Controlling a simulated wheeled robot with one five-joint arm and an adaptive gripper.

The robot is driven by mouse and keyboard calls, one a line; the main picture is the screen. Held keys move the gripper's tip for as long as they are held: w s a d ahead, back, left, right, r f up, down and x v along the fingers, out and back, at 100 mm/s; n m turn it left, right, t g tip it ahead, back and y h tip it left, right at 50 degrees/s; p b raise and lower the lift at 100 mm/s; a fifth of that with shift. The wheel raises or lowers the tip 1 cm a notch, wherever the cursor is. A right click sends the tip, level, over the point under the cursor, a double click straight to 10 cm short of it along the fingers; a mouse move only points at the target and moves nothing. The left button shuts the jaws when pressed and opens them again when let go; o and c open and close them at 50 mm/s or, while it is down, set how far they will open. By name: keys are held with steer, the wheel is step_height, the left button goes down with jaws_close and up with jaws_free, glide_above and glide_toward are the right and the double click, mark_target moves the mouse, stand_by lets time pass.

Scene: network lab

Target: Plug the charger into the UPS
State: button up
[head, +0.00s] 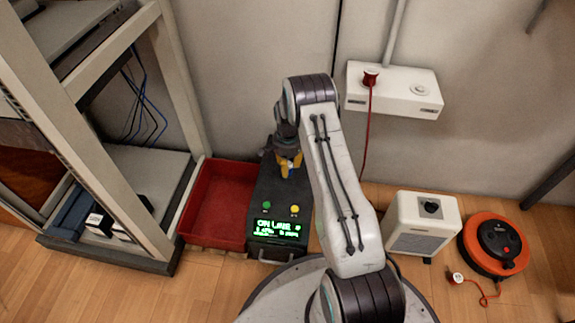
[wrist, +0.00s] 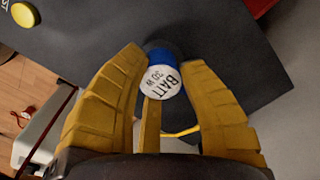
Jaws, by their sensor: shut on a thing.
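The UPS (head: 277,195) is a dark box on the floor with a green lit display, a green button and a yellow button on top. It also fills much of the wrist view (wrist: 85,35). My gripper (head: 289,164) is over the far part of its top. I cannot tell whether the charger is seated. A yellow cable (wrist: 181,133) shows below it.
A red tray (head: 218,200) lies left of the UPS, beside a metal rack (head: 75,130). A white wall box (head: 395,92) holds a red plug. A white heater-like unit (head: 422,222) and an orange cable reel (head: 493,244) stand at the right.

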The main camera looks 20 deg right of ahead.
steer(key=o, duration=1.1)
step_height(320, 180, up, 12)
stand_by(0.5)
